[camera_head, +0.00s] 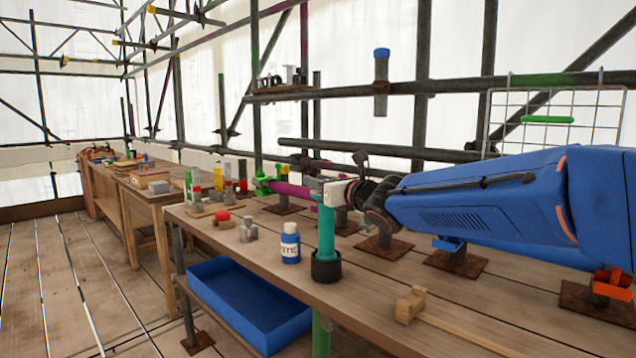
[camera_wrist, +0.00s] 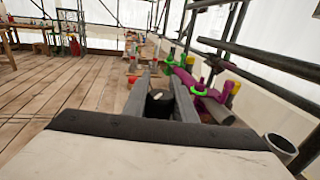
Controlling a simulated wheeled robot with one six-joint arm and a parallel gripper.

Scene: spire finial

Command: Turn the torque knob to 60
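My gripper (camera_wrist: 160,78) shows in the wrist view with two grey fingers apart and a gap between them. A dark round part (camera_wrist: 158,104) with a small pale mark lies low between the fingers; I cannot tell what it is. In the head view my gripper's pale end (camera_head: 335,193) is over the bench, pointing left. A teal post (camera_head: 326,232) with a black ridged collar (camera_head: 326,266) stands upright just below it at the front edge. I cannot tell for sure which part is the torque knob, and no number scale is readable.
The wooden bench (camera_head: 385,300) carries a white-and-blue bottle (camera_head: 290,243), a metal weight (camera_head: 248,229), a wooden mallet (camera_head: 410,304) and a purple clamped pipe (camera_head: 293,191). A blue tray (camera_head: 250,303) sits below. Scaffold poles stand behind. The floor at left is clear.

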